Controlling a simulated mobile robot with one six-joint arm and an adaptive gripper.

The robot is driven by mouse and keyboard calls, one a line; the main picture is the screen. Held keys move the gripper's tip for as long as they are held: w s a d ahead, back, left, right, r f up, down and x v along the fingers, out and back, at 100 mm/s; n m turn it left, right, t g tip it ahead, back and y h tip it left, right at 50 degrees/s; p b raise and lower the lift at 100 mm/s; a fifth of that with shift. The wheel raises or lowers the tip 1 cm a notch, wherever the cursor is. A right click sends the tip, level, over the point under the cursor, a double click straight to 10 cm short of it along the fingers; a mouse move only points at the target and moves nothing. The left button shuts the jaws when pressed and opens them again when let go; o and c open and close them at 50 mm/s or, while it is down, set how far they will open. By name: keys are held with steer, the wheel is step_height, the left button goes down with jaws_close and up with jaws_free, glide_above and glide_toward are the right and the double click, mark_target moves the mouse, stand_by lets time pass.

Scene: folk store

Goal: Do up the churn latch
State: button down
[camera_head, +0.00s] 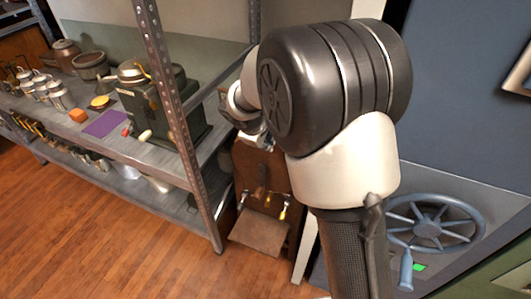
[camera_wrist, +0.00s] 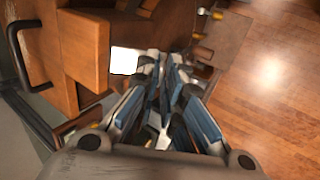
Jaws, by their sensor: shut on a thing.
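The churn appears to be a brown wooden body beyond my arm in the head view (camera_head: 250,165), partly hidden by my arm. In the wrist view a wooden block-like part (camera_wrist: 90,45) with a white square plate (camera_wrist: 124,60) fills the upper left. My gripper (camera_wrist: 166,62) points at this woodwork, its fingers close together just right of the plate. The fingers are shut on a small part, apparently the churn latch, mostly hidden between the fingertips. I cannot tell the latch's position. In the head view my arm hides the fingertips.
A metal shelf (camera_head: 165,165) with a grinder (camera_head: 165,115), jars and a purple mat (camera_head: 107,123) stands left. A blue-grey handwheel (camera_head: 430,228) is at right. A dark curved handle (camera_wrist: 30,60) lies left in the wrist view. Wooden floor (camera_head: 110,240) is clear in front.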

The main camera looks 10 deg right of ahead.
steer(key=shift+w+d+f+t+h+b, duration=0.2)
steer(key=shift+f+t+h+b, duration=0.3)
steer(key=shift+f+t+h, duration=0.65)
steer(key=shift+w+d+f+t+h+b, duration=0.2)
steer(key=shift+f+t+h+b, duration=0.4)
steer(key=shift+t, duration=0.85)
steer(key=shift+w+d+f+t+h+b, duration=0.1)
steer(key=shift+w+f+t+h+b, duration=0.2)
steer(key=shift+f+t+h, duration=0.9)
steer(key=shift+s+r, duration=0.1)
steer(key=c, duration=1.9)
jaws_free()
steer(key=shift+d, duration=0.1)
steer(key=shift+o, duration=0.7)
steer(key=shift+t, duration=0.3)
steer(key=shift+r, duration=0.1)
